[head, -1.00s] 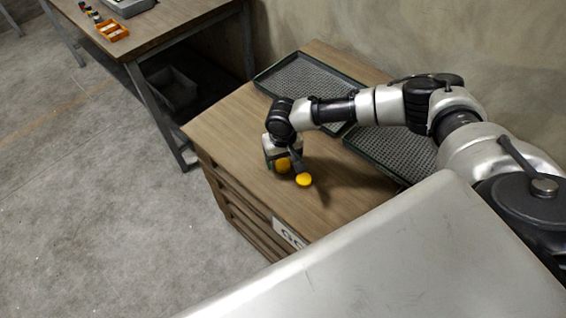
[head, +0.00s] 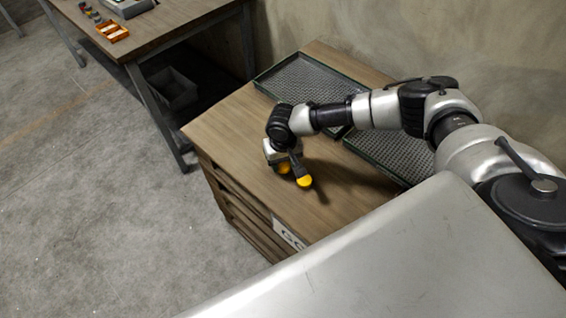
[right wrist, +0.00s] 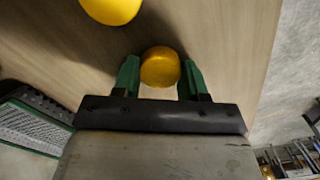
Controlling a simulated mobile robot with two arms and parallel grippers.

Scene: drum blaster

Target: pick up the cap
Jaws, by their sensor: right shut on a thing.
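A yellow cap (right wrist: 160,68) sits between the two green fingers of my right gripper (right wrist: 160,80) in the right wrist view. The fingers are shut on its sides. In the head view the cap (head: 284,168) shows just under my right gripper, partly hidden by it, at the wooden cabinet top. A second round yellow piece (head: 304,181) is close beside it, at the end of a dark part; it also shows at the top edge of the right wrist view (right wrist: 110,8). My left gripper is not in view.
The wooden cabinet top (head: 228,128) is bare left of my right gripper. Two dark mesh trays, one at the back (head: 300,80) and one under my right arm (head: 385,150), lie on it. Another table (head: 165,25) at the upper left holds an orange tray (head: 112,31).

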